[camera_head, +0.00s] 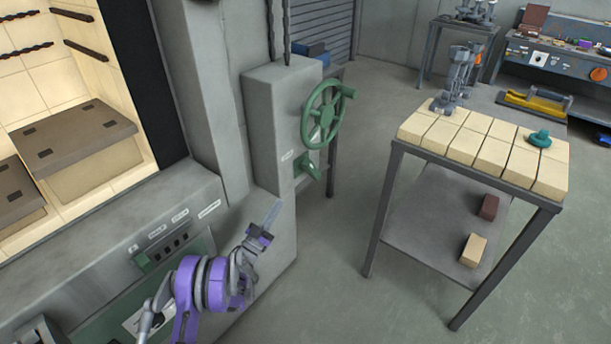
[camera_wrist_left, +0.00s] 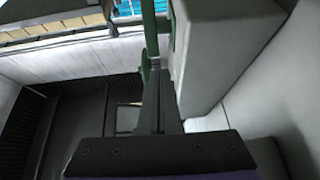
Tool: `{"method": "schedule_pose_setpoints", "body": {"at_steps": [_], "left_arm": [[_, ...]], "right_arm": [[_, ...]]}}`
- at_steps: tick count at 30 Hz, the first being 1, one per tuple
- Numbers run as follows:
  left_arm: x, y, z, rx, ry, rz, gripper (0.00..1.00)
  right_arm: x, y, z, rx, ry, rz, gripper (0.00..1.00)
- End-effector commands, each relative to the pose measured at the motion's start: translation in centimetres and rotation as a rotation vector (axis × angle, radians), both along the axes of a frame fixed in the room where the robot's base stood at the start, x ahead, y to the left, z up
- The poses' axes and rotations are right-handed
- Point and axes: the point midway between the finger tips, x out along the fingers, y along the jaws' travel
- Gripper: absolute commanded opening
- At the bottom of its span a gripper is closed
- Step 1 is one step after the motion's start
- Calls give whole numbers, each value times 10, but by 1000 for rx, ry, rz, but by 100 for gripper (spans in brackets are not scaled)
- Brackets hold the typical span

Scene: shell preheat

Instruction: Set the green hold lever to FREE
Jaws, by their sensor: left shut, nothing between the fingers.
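The green hold lever appears to be the small green part (camera_head: 308,165) on the side of the grey post, below the green handwheel (camera_head: 323,114). Its setting cannot be read at this size. My left gripper (camera_head: 272,212) is shut and empty, in front of the post's lower face, below and left of the green part and apart from it. In the left wrist view the closed fingers (camera_wrist_left: 163,105) point towards a green upright part (camera_wrist_left: 150,35) beside the grey post (camera_wrist_left: 215,50). I cannot tell whether that is the lever or the wheel. My right gripper is out of view.
A green panel with several dark switches (camera_head: 172,245) lies left of my left gripper. The open kiln chamber (camera_head: 75,150) is at upper left. A table with cream blocks (camera_head: 480,150) and a teal knobbed object (camera_head: 540,138) stands at right. Floor between is clear.

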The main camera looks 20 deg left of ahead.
Motion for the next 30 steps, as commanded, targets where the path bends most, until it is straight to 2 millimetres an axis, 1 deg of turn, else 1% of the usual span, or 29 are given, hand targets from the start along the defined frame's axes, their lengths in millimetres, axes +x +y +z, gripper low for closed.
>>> {"method": "schedule_pose_setpoints", "body": {"at_steps": [1, 2, 6, 15, 18, 20, 23, 30], "left_arm": [[-4, 0, -8, 3, -9, -14, 0], [-5, 0, -11, 3, -14, -20, 0], [-9, -1, -17, 7, -25, -38, 0], [-9, -2, -16, 6, -25, -38, 0], [-6, -3, -14, 6, -25, -38, 0], [-1, -5, -11, 6, -25, -39, 0], [11, -10, -3, 5, -24, -40, 0], [53, -25, 23, 5, -24, -40, 0]], "right_arm": [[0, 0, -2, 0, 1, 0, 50], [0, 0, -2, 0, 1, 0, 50], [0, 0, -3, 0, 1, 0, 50], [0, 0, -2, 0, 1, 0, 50], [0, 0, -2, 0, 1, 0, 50], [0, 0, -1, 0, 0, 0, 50], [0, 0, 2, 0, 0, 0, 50], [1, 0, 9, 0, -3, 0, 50]]}}
